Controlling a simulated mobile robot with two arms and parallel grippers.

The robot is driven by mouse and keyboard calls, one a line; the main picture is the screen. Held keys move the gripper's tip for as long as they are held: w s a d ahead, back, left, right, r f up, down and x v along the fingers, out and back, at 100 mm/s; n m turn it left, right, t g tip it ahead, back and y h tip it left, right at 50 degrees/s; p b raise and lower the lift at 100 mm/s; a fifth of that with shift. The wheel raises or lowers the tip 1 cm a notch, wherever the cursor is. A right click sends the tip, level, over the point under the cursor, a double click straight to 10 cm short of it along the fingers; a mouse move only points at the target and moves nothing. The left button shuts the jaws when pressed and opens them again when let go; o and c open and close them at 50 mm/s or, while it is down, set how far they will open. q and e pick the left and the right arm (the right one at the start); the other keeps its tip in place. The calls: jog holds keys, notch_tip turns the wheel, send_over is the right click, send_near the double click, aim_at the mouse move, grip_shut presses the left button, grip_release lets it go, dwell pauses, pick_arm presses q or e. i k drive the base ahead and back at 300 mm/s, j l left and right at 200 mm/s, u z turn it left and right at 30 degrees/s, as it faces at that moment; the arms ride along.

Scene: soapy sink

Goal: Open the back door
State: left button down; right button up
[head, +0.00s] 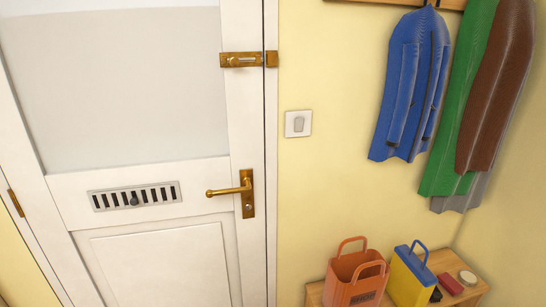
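The white back door (150,215) fills the left of the head view and stands shut in its frame. A brass lever handle (230,190) on a backplate with a keyhole sits near its right edge, with the lever pointing left and level. Above it is a brass slide bolt (241,60), with a brass keeper (272,59) on the frame. I cannot tell for sure whether the bolt reaches into the keeper. A hinge (16,203) shows at the door's left edge. Neither of my grippers is in view.
A light switch (298,123) is on the yellow wall right of the door. Blue, green and brown coats (410,85) hang from a rack. An orange bag (355,280) and a yellow and blue bag (410,277) stand on a wooden bench (447,264) at lower right.

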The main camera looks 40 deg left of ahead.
aim_at(97, 96)
jog(key=u, duration=2.05)
